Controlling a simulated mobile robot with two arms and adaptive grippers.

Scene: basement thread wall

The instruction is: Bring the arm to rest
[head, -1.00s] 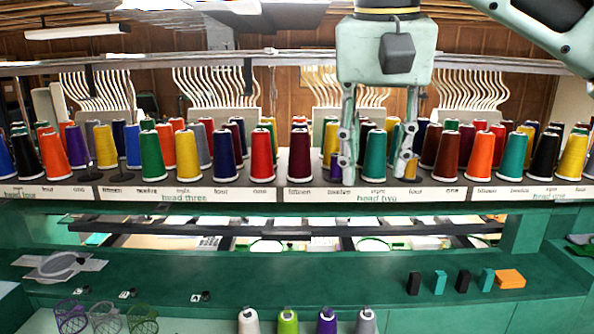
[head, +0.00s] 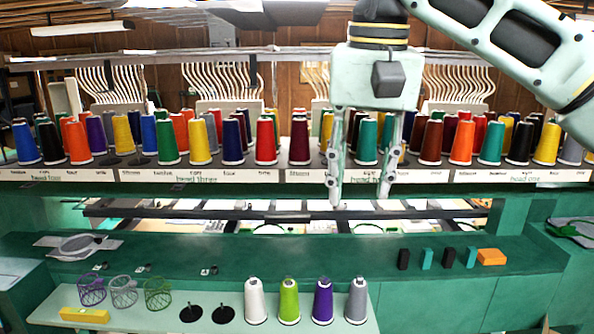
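My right gripper (head: 360,196) hangs from the arm that comes in from the upper right. Its two fingers point down, spread apart, with nothing between them. The fingertips are in front of the thread rack's label strip (head: 245,176), around the head two section. A teal cone (head: 367,142) shows behind and between the fingers, not gripped. My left gripper is not in the head view.
Thread cones stand along the rack. A lower shelf (head: 225,322) holds white, green, purple (head: 322,302) and grey cones, two empty black pegs, wire baskets (head: 124,291) and a yellow box (head: 84,315). Small blocks and an orange box (head: 491,257) lie on the green ledge.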

